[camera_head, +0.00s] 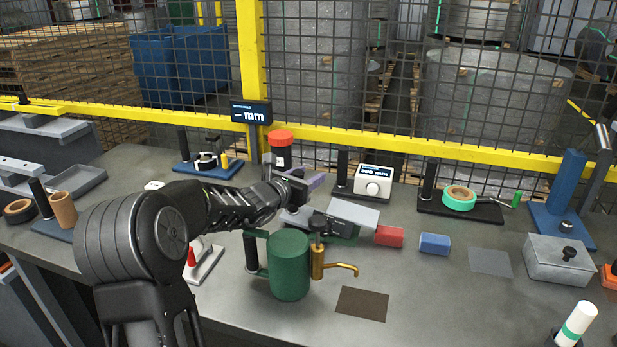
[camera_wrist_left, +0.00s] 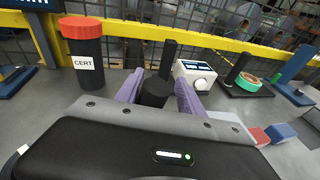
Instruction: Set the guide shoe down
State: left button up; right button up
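My left gripper (camera_head: 302,181) is above the middle of the bench, left of a white gauge box. Its two purple fingers (camera_wrist_left: 158,88) stand apart in the left wrist view, with a black round knob (camera_wrist_left: 155,94) filling the gap between them. What hangs below the knob is hidden by the gripper body. No part is labelled as the guide shoe, and I cannot tell for sure whether the knob belongs to it. A grey slanted plate (camera_head: 353,214) is just right of and below the gripper. My right gripper is not in view.
A green tank (camera_head: 289,266) and brass tap (camera_head: 334,267) stand in front. A red-capped bottle (camera_head: 281,148) stands behind, the white gauge box (camera_head: 373,183) to its right. Red (camera_head: 389,236) and blue (camera_head: 434,243) blocks lie rightward. Brown (camera_head: 361,304) and grey (camera_head: 490,262) patches are bare.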

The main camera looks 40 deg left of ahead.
pick_arm(q)
jog(key=shift+o, duration=0.9)
jog(key=shift+d, duration=0.1)
jog(key=shift+f, duration=0.15)
jog(key=v, duration=0.7)
jog(key=shift+s+r+b, duration=0.25)
jog(key=shift+s+b, duration=0.15)
jog(key=shift+b, duration=0.05)
jog(key=shift+r, duration=0.1)
